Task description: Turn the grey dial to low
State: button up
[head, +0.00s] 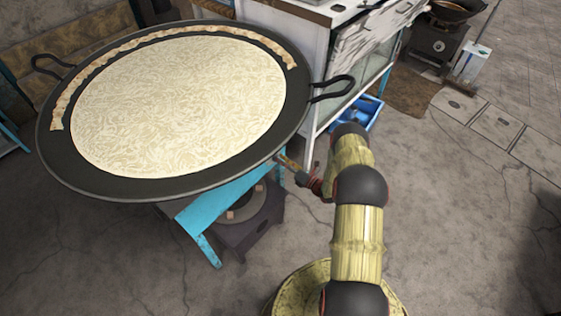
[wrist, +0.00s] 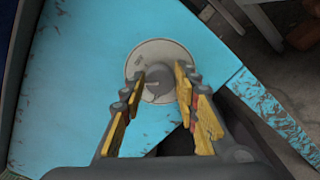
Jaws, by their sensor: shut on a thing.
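The grey dial (wrist: 157,83) is a dark grey knob on a round pale plate (wrist: 145,53), set on a blue panel (wrist: 75,80) in the wrist view. My gripper (wrist: 160,73) has one finger on each side of the knob and is shut on it. Small markings on the plate are too blurred to read. In the head view my gripper (head: 282,160) reaches under the right rim of the large black pan (head: 75,180), at the blue stand (head: 217,203). The dial is hidden there.
The pan holds a wide layer of pale milk (head: 180,100) and its handle (head: 333,89) sticks out above my arm. A white cabinet (head: 300,40) and a blue crate (head: 362,112) stand behind. A dark burner (head: 245,220) sits below the pan.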

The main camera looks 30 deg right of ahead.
jog(key=shift+d, duration=0.1)
jog(key=o, duration=1.1)
jog(key=shift+o, duration=0.3)
jog(key=v, duration=1.2)
